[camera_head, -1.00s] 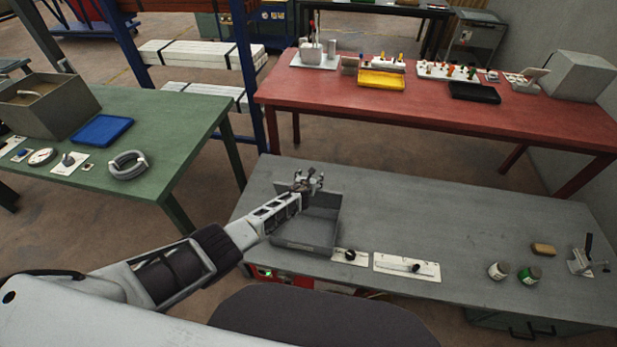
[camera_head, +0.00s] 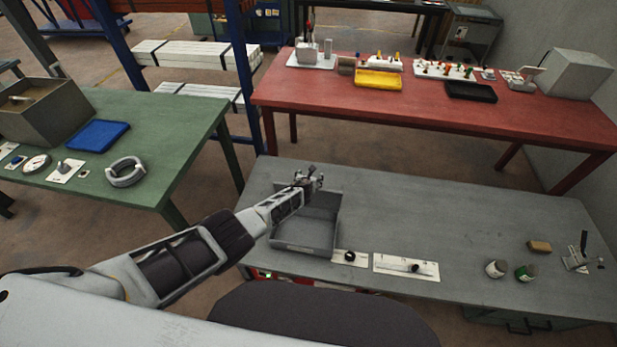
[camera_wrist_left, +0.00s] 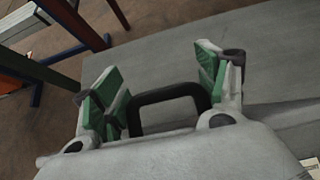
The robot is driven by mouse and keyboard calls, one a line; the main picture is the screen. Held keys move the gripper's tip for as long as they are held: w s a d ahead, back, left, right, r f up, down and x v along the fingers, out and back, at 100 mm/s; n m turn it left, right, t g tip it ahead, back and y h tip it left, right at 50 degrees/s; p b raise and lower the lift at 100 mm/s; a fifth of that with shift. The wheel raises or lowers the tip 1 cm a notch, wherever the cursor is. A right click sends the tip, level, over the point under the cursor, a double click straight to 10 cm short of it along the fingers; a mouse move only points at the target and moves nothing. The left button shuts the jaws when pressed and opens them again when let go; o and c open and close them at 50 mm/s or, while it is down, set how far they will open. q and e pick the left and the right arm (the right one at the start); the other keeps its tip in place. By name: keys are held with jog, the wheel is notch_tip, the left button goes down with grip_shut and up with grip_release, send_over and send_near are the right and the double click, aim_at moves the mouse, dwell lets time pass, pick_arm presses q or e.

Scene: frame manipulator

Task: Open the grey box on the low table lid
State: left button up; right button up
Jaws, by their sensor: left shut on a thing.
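The grey box (camera_head: 302,246) stands on the low grey table near its left end, and I can see into it from above. Its lid (camera_head: 320,202) appears raised at the back, with its inner face towards me; its exact angle is hard to tell. My left gripper (camera_head: 308,178) is at the upper back edge of the lid, with my forearm crossing the box's left side. In the left wrist view, the black lid handle (camera_wrist_left: 168,94) lies between the green finger pads of my left gripper (camera_wrist_left: 160,90), which is shut on it. My right gripper is not in view.
A black knob on a white plate (camera_head: 350,257) and a slider plate (camera_head: 406,265) lie right of the box. Two jars (camera_head: 511,271) and a tan block (camera_head: 539,246) are farther right. The table's middle is clear. A red table (camera_head: 430,112) stands behind and a green table (camera_head: 165,140) left.

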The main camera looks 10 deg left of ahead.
pick_arm(q)
jog(key=shift+s+f, duration=0.2)
jog(key=shift+f, duration=0.4)
dwell(0.3)
jog(key=o, duration=1.4)
jog(key=shift+w, duration=0.1)
jog(key=shift+c, duration=0.2)
jog(key=shift+o, duration=0.6)
jog(key=shift+w, duration=0.15)
jog(key=shift+w+r, duration=0.1)
jog(key=shift+s+d, duration=0.35)
jog(key=shift+s+a+r, duration=0.1)
jog(key=shift+a+r, duration=0.05)
jog(key=shift+s+a+r, duration=0.1)
jog(key=shift+a, duration=0.15)
jog(key=s, duration=1.2)
jog(key=shift+a, duration=0.15)
